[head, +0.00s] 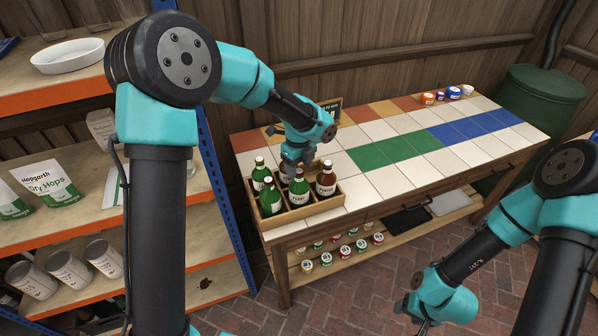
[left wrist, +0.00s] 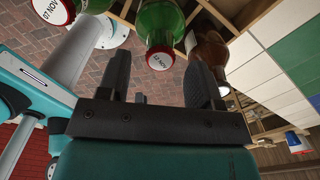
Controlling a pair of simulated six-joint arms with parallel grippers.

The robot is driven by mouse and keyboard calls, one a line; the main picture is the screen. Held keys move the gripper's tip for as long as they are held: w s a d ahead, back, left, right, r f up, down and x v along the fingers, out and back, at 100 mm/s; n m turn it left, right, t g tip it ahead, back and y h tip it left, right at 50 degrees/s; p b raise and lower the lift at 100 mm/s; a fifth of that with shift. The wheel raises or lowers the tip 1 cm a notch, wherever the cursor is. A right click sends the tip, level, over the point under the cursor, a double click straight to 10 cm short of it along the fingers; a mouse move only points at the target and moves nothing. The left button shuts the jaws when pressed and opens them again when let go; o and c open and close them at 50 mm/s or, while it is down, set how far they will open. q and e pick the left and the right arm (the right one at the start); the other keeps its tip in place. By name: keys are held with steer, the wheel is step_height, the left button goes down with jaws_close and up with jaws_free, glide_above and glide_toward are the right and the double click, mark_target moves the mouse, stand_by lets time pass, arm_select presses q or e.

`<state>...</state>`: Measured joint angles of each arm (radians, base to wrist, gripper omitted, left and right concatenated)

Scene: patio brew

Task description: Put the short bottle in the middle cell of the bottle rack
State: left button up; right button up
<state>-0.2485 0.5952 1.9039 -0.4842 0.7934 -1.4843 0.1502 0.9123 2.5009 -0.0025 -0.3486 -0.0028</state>
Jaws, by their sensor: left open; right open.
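The wooden bottle rack (head: 316,208) stands on the near left end of the tiled table. I cannot tell which is the short bottle. My left gripper (head: 287,174) points down over the back of the rack, close to the bottle necks. In the left wrist view it is open (left wrist: 160,82), with a green bottle (left wrist: 158,25) beyond the gap between its fingers. My right gripper (head: 422,318) hangs low at the bottom, away from the rack.
A small sign (head: 330,108) is at the back. Several jars (head: 340,252) sit on the shelf below. A shelving unit with hop bags (head: 48,180) is at left, a green barrel (head: 535,105) at right.

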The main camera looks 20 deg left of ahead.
arm_select(q)
step_height(320, 180, up, 9)
stand_by(0.3)
steer(key=shift+f, duration=0.15)
stand_by(0.4)
